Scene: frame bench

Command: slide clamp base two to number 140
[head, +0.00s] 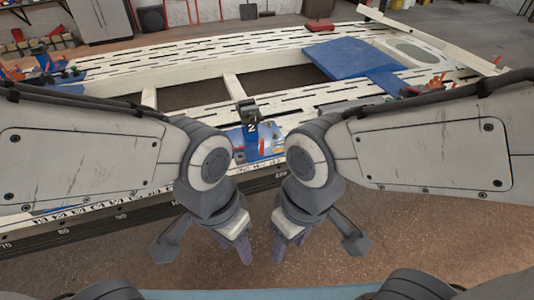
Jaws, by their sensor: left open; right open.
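Clamp base two (251,140) is a blue block with a white "2" on its upright, a dark clamp head on top and small red parts. It sits on the front rail of the white slotted frame bench (190,62), seen between my two arms. Part of it is hidden by my wrists. My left gripper (240,248) and my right gripper (283,247) hang in front of the rail, below and nearer than the clamp base, both open and empty. The number scale (120,215) runs along the rail's front edge; 140 cannot be made out.
Another clamp base (45,72) with red parts stands at the far left of the bench. A blue plate (350,59) lies at the back right, near more red-topped clamp parts (428,86). The floor (400,245) in front is clear.

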